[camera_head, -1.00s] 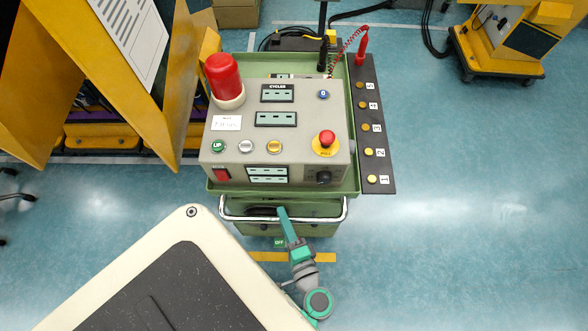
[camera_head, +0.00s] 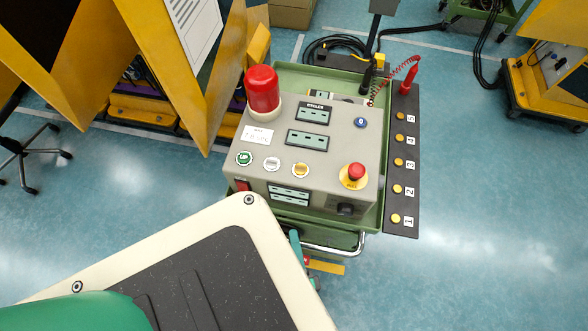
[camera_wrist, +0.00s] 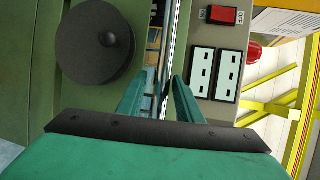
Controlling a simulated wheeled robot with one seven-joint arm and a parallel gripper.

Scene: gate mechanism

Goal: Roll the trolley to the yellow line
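The trolley is a green cart (camera_head: 370,215) with a grey control box (camera_head: 325,165) on top. Its chrome handle (camera_head: 333,249) runs along the near side, partly hidden by my body. The yellow line (camera_head: 327,267) shows on the floor just past the handle, its left part hidden. My gripper is mostly hidden in the head view, with a teal part at the handle's left end. In the wrist view, my gripper's (camera_wrist: 164,76) two teal fingers stand apart on either side of a thin upright bar, apparently the handle; contact is unclear.
Yellow machine panels (camera_head: 185,60) stand close left of the trolley. A black chair base (camera_head: 30,160) is at far left. Black cables (camera_head: 335,48) lie behind the trolley. Another yellow unit (camera_head: 550,75) stands at right. The floor at lower right is clear.

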